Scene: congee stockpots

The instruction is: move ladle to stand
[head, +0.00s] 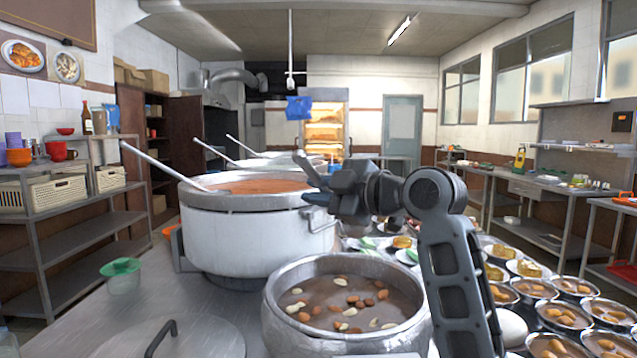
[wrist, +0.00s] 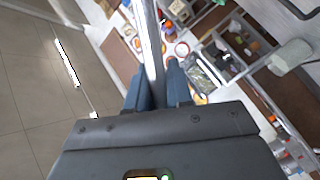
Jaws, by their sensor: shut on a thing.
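My gripper (head: 312,190) is raised over the front pot, to the right of the large white pot. In the wrist view my gripper (wrist: 156,88) has its two blue fingers shut on the ladle (wrist: 150,40), whose long metal handle runs up out of the picture. In the head view only a short grey piece at the fingers may be the held ladle (head: 305,166); its bowl cannot be made out. I cannot make out a ladle stand with certainty in either view.
A large white pot (head: 258,226) of reddish congee has another ladle (head: 160,165) leaning in it. A smaller metal pot (head: 275,305) with nuts stands in front. Several small bowls (head: 567,318) crowd the right. A green-lidded tub (head: 121,279) and a flat lid (head: 175,340) are at left.

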